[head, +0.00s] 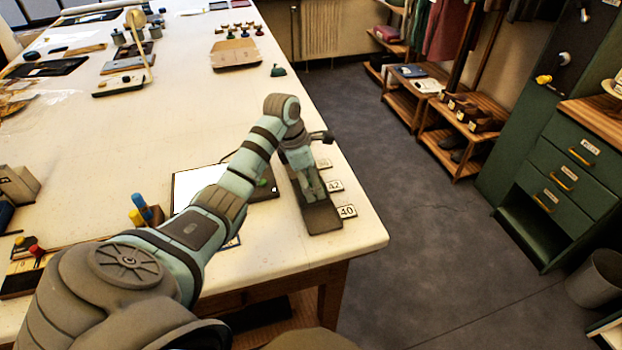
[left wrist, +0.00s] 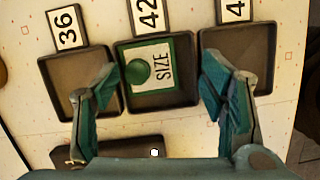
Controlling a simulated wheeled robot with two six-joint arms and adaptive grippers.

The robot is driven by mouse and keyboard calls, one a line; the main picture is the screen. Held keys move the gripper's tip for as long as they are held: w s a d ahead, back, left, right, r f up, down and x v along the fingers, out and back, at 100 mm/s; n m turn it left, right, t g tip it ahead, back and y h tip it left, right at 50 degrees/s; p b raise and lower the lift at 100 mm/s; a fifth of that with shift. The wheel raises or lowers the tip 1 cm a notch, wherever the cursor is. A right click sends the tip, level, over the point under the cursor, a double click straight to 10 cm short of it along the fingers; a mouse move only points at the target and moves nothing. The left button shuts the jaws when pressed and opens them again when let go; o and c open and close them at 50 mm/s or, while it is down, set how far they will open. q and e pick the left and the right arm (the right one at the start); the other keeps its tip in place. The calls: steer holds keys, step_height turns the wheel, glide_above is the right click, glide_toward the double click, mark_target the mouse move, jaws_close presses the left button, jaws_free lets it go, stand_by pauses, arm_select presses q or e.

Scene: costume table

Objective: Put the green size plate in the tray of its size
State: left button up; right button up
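The green size plate (left wrist: 160,62) lies in the middle tray (left wrist: 158,102), beside the label 42 (left wrist: 147,15). It has a green rim, a white face reading SIZE and a round green knob; no number is readable on it. The left tray (left wrist: 95,112) is by label 36 (left wrist: 66,27); the right tray (left wrist: 262,50) is by a partly cut-off label, and both look empty. My left gripper (left wrist: 160,85) is open above the trays, its fingers on either side of the plate and apart from it. In the head view my left gripper (head: 311,188) hides the plate. My right gripper is not in view.
The trays stand near the right edge of the white table (head: 215,110), with label 40 (head: 347,211) nearest the front corner. A dark pad with a white sheet (head: 190,185) lies left of them. Blue and yellow cylinders (head: 142,208) stand further left. Open floor lies to the right.

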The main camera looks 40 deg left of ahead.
arm_select(q)
steer(key=shift+s+a+r, duration=0.25)
steer(key=shift+s+a, duration=0.05)
steer(key=shift+s, duration=0.4)
steer(key=shift+w+r, duration=0.1)
steer(key=shift+r, duration=0.1)
steer(key=p+v, duration=0.4)
steer(key=v, duration=0.7)
steer(key=shift+r, duration=0.2)
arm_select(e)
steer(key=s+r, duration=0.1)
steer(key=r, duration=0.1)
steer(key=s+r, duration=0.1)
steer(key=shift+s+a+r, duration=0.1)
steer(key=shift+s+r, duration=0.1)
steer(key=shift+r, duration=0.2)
arm_select(q)
steer(key=shift+a+f, duration=0.1)
